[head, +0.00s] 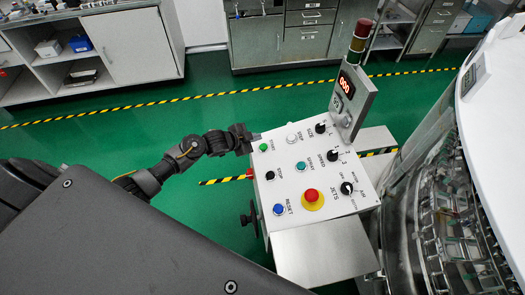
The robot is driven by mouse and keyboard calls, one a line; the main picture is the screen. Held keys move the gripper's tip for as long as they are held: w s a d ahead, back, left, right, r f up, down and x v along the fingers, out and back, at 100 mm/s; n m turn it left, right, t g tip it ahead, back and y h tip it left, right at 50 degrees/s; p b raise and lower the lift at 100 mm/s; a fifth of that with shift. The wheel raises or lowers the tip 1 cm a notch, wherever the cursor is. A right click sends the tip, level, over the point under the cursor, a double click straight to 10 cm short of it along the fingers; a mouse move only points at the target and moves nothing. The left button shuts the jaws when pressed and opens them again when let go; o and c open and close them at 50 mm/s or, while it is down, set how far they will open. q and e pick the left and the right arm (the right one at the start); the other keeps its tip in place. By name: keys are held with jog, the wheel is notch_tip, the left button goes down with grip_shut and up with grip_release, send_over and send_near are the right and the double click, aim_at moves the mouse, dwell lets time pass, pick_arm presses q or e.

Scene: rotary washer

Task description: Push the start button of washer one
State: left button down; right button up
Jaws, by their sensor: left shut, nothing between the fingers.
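The washer's white control panel (325,178) is in the middle right of the head view. A small green button (263,147) is at its upper left corner; its label is too small to read surely. My left gripper (257,136) comes in from the left, and its shut, empty fingertips are by that corner, just above the green button in the picture. I cannot tell whether they touch the panel. The green button's face is not covered. My right gripper is not in view.
The panel also has a black button (270,175), a blue button (278,208), a teal button (300,166), a red knob (311,195) on yellow and several black dials. A display post (352,100) stands behind. The glass-walled washer (450,215) is at right.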

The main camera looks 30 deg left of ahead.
aim_at(263, 147)
pick_arm(q)
jog(key=f, duration=0.1)
jog(key=f+b, duration=0.2)
jog(key=shift+w+d+f, duration=0.25)
jog(key=shift+w+d, duration=0.05)
jog(key=shift+d, duration=0.05)
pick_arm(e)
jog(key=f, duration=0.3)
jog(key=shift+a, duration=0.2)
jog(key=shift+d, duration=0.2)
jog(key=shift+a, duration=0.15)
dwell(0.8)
pick_arm(q)
jog(key=shift+f, duration=0.1)
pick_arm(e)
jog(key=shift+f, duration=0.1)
pick_arm(q)
jog(key=shift+w+d+f+b, duration=0.1)
jog(key=shift+w+f+b, duration=0.05)
jog(key=shift+f+b, duration=0.15)
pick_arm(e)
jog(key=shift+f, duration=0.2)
